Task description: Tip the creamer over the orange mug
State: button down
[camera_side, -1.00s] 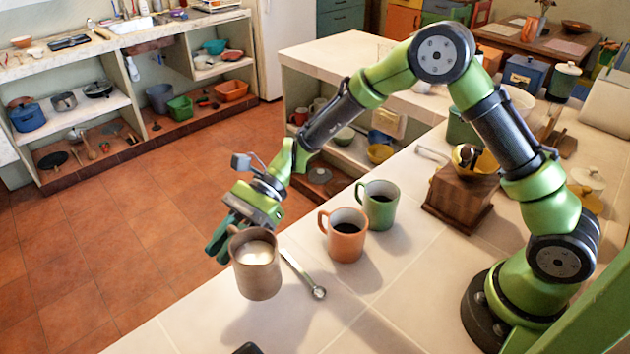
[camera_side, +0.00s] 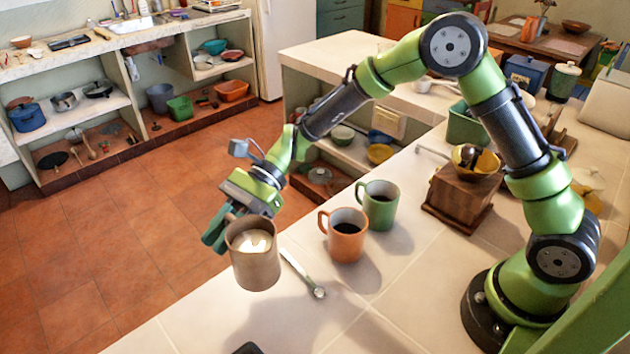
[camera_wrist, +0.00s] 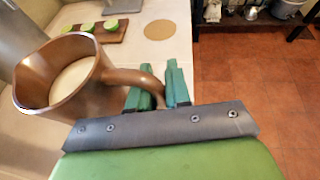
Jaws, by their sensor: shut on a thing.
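The creamer (camera_side: 254,262) is a brown cup with white liquid inside, held above the counter's edge at the left in the side view. It looks upright or nearly so. My gripper (camera_side: 217,232) is shut on its handle. In the wrist view the green fingers (camera_wrist: 158,88) close around the handle of the creamer (camera_wrist: 75,75), and the white liquid shows inside. The orange mug (camera_side: 346,240) stands upright on the counter to the right of the creamer, apart from it, with dark liquid inside and its handle to the left.
A green mug (camera_side: 378,208) with dark liquid stands just behind the orange mug. A metal spoon (camera_side: 302,273) lies between creamer and orange mug. A wooden grinder (camera_side: 462,198) stands to the right. A board with green pieces (camera_wrist: 95,32) and a round mat (camera_wrist: 160,30) show in the wrist view.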

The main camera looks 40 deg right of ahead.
jog(key=shift+w, duration=0.1)
jog(key=w+d+f, duration=0.3)
jog(key=w+d, duration=0.2)
jog(key=d, duration=0.3)
jog(key=w+d+f, duration=0.4)
jog(key=w+d, duration=0.2)
jog(key=d, duration=0.3)
jog(key=shift+w+d+f, duration=0.15)
jog(key=shift+w, duration=0.1)
jog(key=s+r+n+t+y, duration=0.1)
jog(key=s+r+n+t, duration=0.1)
jog(key=r, duration=0.7)
jog(key=shift+s+d+n+t, duration=0.4)
jog(key=shift+s+n, duration=0.5)
jog(key=shift+s, duration=0.05)
